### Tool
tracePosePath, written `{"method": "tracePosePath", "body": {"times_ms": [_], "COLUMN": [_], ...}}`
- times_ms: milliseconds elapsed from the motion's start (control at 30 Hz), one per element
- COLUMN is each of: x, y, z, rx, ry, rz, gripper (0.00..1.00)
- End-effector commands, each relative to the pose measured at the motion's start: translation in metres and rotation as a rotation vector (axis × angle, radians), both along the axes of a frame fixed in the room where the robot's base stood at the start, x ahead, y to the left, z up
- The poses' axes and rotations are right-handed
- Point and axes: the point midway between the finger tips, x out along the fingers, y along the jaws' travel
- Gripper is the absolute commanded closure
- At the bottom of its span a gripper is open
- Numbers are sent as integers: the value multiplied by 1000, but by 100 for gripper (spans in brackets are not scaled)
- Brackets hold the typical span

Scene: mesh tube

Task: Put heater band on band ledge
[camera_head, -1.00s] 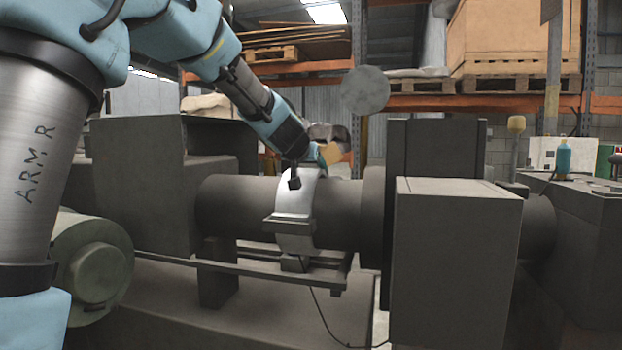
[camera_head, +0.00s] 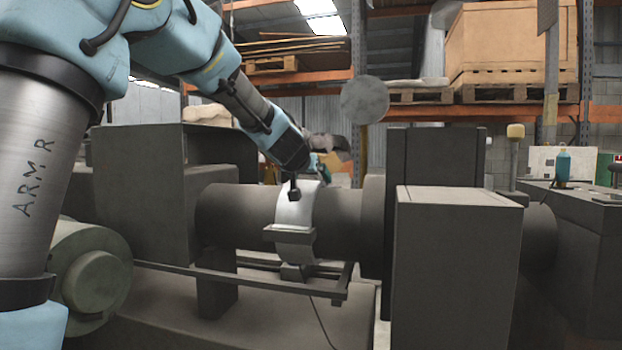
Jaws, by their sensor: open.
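The heater band (camera_head: 294,208) is a pale silver ring around the dark horizontal barrel (camera_head: 338,212), near its middle. A small dark block (camera_head: 294,191) sits at the band's upper front. A narrow grey ledge-like bracket (camera_head: 289,235) crosses the front of the band; I cannot tell whether it is the band ledge. My gripper (camera_head: 321,174) is open, just above and behind the top of the band. Its fingers are small and partly hidden, and I cannot tell whether they touch the band. The back of the band is hidden by the barrel.
A rail frame (camera_head: 240,284) runs below the barrel, and a thin cable hangs under the band. A tall dark housing (camera_head: 458,260) stands to the right and a box-shaped housing (camera_head: 150,200) to the left. A round grey disc (camera_head: 365,100) shows above the barrel.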

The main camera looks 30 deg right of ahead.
Motion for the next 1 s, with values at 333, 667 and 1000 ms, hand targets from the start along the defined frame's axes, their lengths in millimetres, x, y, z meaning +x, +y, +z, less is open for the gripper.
{"method": "tracePosePath", "body": {"times_ms": [333, 667, 1000], "x": [-40, -75, -80], "y": [37, 70, 75], "z": [24, 44, 45], "rx": [-1, 0, 0], "ry": [-3, -1, 0], "rz": [-1, 0, 0], "gripper": [5, 5, 5]}}
